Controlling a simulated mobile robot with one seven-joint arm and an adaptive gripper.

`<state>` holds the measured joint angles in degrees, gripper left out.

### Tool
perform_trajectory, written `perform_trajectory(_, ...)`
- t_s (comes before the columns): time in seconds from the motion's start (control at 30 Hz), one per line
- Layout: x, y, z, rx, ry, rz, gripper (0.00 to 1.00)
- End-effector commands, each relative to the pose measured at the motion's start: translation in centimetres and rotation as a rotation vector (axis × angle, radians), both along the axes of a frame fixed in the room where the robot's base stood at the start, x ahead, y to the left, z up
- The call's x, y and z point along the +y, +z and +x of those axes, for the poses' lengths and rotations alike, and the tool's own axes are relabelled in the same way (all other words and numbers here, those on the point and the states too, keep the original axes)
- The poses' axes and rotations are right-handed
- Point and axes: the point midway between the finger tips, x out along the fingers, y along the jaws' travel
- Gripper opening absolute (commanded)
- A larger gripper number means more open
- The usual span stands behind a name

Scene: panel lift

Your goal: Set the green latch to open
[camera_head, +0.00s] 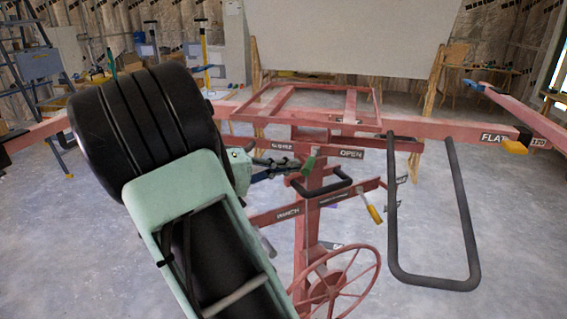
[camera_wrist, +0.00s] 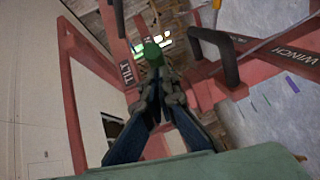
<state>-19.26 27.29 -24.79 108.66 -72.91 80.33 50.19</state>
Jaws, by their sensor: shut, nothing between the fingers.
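The green latch (camera_head: 309,160) is a small handle on the red lift's upright post. It stands between a blurred label (camera_head: 283,146) on its left and the OPEN label (camera_head: 351,154) on its right. My gripper (camera_head: 297,163) is shut and empty, with its tips close to the latch on its left side. In the wrist view the green latch (camera_wrist: 152,52) shows just beyond the fingertips (camera_wrist: 157,76). I cannot tell whether they touch it.
A black handle (camera_head: 322,186) sits just below the latch. A yellow-handled lever (camera_head: 374,213), a winch wheel (camera_head: 338,283) and a large black loop bar (camera_head: 463,220) are on the red frame. A pale panel (camera_head: 350,35) stands behind. The concrete floor at right is clear.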

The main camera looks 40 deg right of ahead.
Motion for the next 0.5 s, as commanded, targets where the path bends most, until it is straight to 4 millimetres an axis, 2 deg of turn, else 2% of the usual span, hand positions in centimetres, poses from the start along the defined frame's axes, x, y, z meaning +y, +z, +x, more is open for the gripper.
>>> perform_trajectory(0.5, -0.11, -0.17, -0.47, -0.001, 0.036, 0.001, 0.0)
